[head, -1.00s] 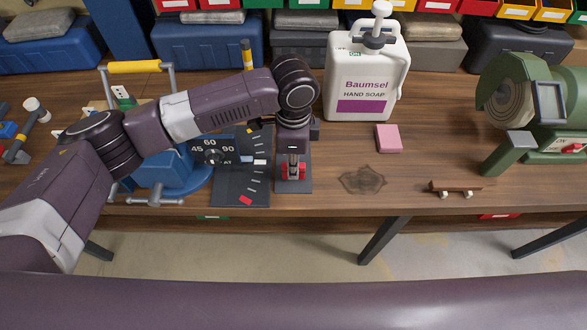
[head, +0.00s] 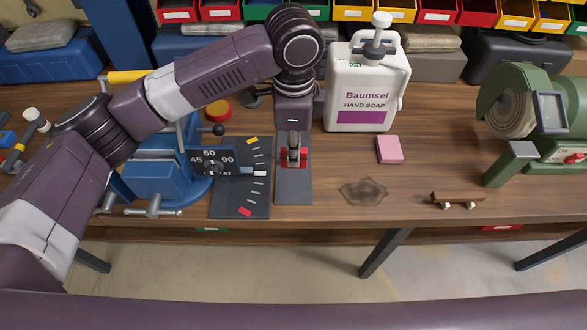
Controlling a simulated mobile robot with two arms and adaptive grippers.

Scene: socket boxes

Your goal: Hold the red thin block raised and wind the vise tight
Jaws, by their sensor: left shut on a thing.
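The red thin block (head: 303,154) shows on a tall narrow grey plate (head: 294,192), about halfway up it. My left gripper (head: 293,153) reaches down to it from above and is shut on it; red shows on both sides of the fingers, which hide its middle. The blue vise (head: 160,178) stands at the bench front to the left, partly behind my left forearm. Its grey bar handle (head: 153,207) lies roughly level at the front. The gap of its jaws cannot be made out. My right gripper is not in view.
A dark dial panel (head: 212,163) with a lever and a marked scale plate (head: 241,203) stands between vise and block. A soap bottle (head: 362,105), a pink block (head: 389,150) and a green grinder (head: 545,120) stand to the right.

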